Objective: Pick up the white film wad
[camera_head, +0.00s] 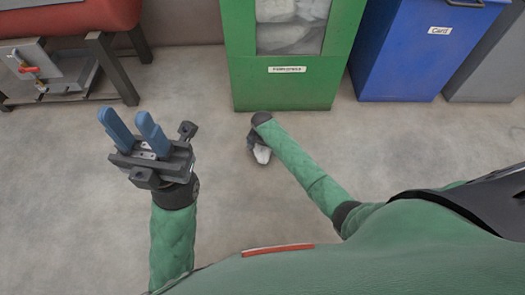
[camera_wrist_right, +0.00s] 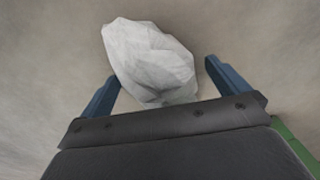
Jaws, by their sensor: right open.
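The white film wad (camera_wrist_right: 150,58) is crumpled and pale, and lies on the concrete floor. In the right wrist view it sits between and slightly beyond the two blue fingers of my right gripper (camera_wrist_right: 160,80), which is open around its near part. I cannot tell whether the fingers touch it. In the head view a small part of the wad (camera_head: 262,155) shows beneath my right forearm's end, and my right gripper is mostly hidden there. My left gripper (camera_head: 133,128) is raised at the left with its two blue fingers apart and nothing between them.
A green bin (camera_head: 285,92) with a window stands just beyond the wad. A blue bin (camera_head: 405,60) labelled Card is to its right, with a grey bin (camera_head: 490,75) beside it. A red machine on a dark frame (camera_head: 112,68) is at the upper left. The floor between is clear.

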